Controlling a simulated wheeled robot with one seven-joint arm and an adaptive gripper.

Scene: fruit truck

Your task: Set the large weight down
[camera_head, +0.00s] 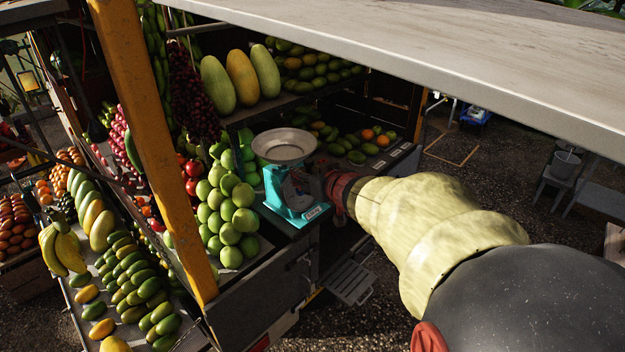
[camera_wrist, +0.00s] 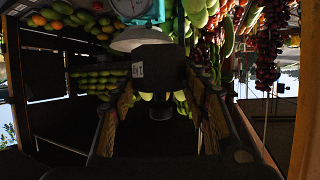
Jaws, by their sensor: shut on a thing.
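My gripper (camera_head: 335,190) reaches in from the right, beside the turquoise scale (camera_head: 290,190) on the truck's counter. In the wrist view my gripper's fingers (camera_wrist: 160,84) are closed on the sides of a dark block, the large weight (camera_wrist: 160,65), which bears a small pale label. The weight cannot be made out in the head view. The scale carries a round metal pan (camera_head: 284,146). The pan also shows just beyond the weight in the wrist view (camera_wrist: 128,40). I cannot tell whether the weight touches anything below it.
Green fruit (camera_head: 228,210) is piled left of the scale. Mangoes and oranges (camera_head: 350,145) lie on the shelf behind. An orange post (camera_head: 150,140) stands in front at left, and a pale roof panel (camera_head: 450,60) hangs above my arm. Small steps (camera_head: 350,282) are below the counter.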

